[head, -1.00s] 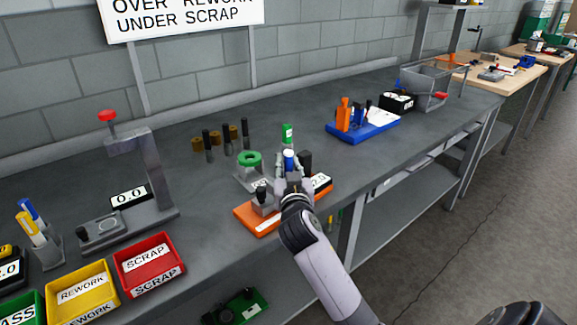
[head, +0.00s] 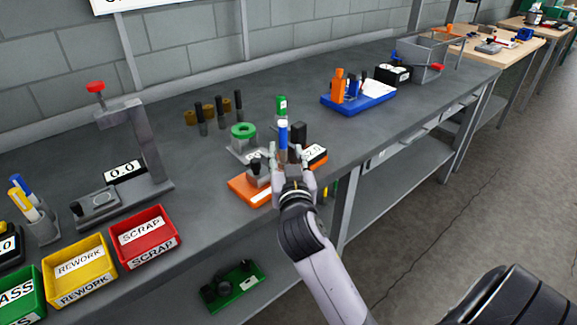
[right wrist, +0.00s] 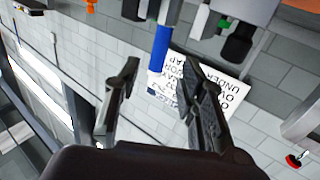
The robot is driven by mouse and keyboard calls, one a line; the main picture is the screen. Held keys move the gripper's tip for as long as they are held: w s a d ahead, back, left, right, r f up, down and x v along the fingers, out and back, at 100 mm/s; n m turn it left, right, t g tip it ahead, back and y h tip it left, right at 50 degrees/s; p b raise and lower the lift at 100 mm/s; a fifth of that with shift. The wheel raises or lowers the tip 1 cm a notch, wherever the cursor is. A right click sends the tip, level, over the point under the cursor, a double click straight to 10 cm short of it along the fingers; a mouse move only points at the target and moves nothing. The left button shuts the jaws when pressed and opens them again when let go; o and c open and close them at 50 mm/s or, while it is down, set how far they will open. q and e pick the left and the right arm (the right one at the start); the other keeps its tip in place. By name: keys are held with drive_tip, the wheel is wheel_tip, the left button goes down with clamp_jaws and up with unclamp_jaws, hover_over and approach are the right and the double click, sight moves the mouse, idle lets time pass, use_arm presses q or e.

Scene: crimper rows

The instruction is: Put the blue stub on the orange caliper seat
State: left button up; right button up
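The blue stub (head: 283,137) stands upright with a white top; its lower end is hidden behind my right gripper in the head view. In the right wrist view the blue stub (right wrist: 160,48) meets a grey part at the top edge and its free end lies just beyond the fingertips, with gaps either side. The orange caliper seat (head: 240,183) appears to be the orange base with a display, at the bench's front edge. The stub rises over it; its exact contact is hidden. My right gripper (head: 293,165) is open and empty in front of the stub. My left gripper is not in view.
A green ring on a grey block (head: 243,132) and a green-topped stub (head: 281,106) stand close behind. Dark pins (head: 201,118) stand farther back. A blue tray (head: 360,100) is to the right; the red scrap bin (head: 145,237) is left. Bench between seat and bin is mostly clear.

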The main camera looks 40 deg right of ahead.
drive_tip(key=v, duration=0.3)
drive_tip(key=shift+s+a, duration=0.15)
drive_tip(key=shift+s, duration=0.2)
